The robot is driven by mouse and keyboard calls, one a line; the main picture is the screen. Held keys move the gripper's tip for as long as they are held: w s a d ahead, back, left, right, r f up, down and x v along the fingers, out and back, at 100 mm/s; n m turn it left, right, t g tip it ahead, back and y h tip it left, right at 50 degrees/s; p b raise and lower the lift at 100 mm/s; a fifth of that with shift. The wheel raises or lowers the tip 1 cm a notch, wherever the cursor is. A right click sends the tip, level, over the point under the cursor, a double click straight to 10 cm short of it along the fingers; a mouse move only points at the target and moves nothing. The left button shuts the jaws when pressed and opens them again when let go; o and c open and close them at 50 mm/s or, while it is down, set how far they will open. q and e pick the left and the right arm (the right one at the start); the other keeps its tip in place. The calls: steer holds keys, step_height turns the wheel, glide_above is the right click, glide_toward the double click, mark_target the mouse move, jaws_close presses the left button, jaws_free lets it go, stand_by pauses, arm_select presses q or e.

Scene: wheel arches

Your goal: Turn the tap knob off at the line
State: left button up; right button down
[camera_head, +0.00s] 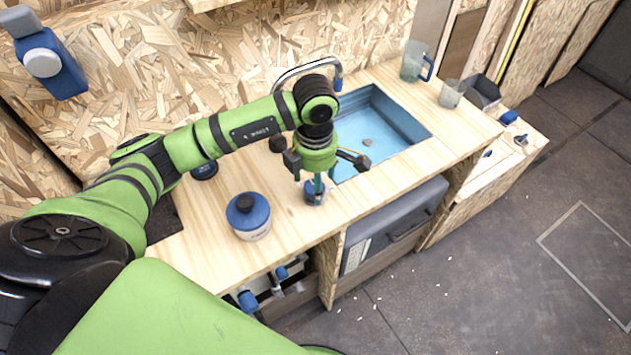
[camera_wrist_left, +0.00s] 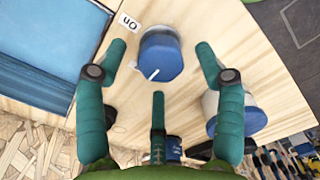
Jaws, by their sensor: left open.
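The tap knob (camera_wrist_left: 162,56) is a blue knob on the wooden counter, with a white line on its top pointing to the lower left in the wrist view. A white "On" label (camera_wrist_left: 128,22) lies beside it, upper left. In the head view the knob (camera_head: 312,192) sits directly below my left gripper (camera_head: 317,188), partly hidden by its fingers. My left gripper (camera_wrist_left: 160,62) is open, with one finger on each side of the knob and a third below it in the wrist view. Contact cannot be told. My right gripper is not in view.
A blue sink (camera_head: 410,124) with a curved metal tap (camera_head: 300,67) lies behind the gripper. A blue-lidded pot (camera_head: 249,216) stands left of the knob. A jug (camera_head: 412,62) and a cup (camera_head: 451,94) stand at the far right. A grey drawer (camera_head: 400,222) is under the counter.

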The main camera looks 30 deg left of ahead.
arm_select(q)
step_height(320, 180, up, 11)
steer(key=shift+f, duration=0.15)
